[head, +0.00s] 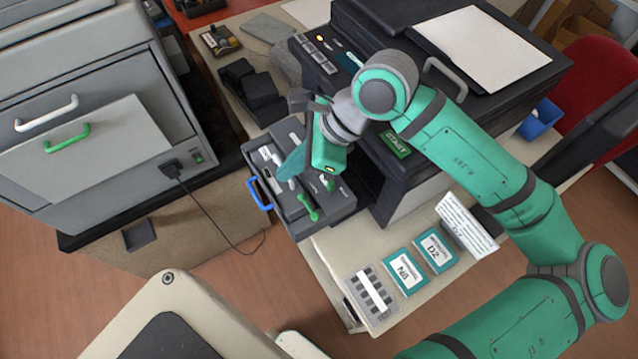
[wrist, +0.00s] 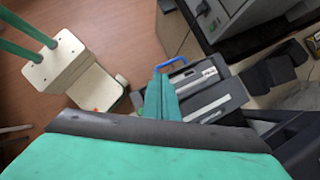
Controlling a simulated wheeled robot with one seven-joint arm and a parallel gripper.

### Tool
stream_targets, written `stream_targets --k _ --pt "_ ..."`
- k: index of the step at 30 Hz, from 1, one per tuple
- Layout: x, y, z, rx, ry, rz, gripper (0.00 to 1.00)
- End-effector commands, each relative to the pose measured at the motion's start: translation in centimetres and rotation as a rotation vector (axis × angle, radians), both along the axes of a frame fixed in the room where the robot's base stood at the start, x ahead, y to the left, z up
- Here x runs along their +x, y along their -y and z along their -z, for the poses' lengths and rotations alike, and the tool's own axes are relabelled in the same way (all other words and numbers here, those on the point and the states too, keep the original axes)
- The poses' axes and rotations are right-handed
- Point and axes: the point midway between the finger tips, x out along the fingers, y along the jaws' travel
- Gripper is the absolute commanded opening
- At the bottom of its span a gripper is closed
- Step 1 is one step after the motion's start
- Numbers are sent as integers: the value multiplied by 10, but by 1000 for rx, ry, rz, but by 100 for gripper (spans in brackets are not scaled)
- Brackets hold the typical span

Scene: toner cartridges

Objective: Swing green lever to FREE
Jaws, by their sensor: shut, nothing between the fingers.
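A green lever (head: 309,207) sits in the open grey drawer (head: 335,207) of the black printer, toward the drawer's front. A smaller green piece (head: 327,183) shows further back, close below my gripper. My gripper (head: 284,173) is over the left part of the drawer, left of and behind the green lever in the head view. Its teal fingers are together with nothing between them. The FREE marking is too small to read.
The drawer has a blue handle (head: 259,193). The black printer (head: 440,60) stands behind it. Cards (head: 404,272) and a slotted grey tray (head: 370,297) lie on the table in front. A grey cabinet (head: 90,120) with a hanging cord stands at left.

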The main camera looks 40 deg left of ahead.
Motion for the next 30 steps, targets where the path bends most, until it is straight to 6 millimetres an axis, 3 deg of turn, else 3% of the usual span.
stream_targets --k 3,9,23,30 --pt "24 27 14 -122 97 7 0" --pt "45 51 23 -225 172 13 0" --pt "46 53 26 -237 181 10 0" --pt "41 46 54 -237 178 8 0"
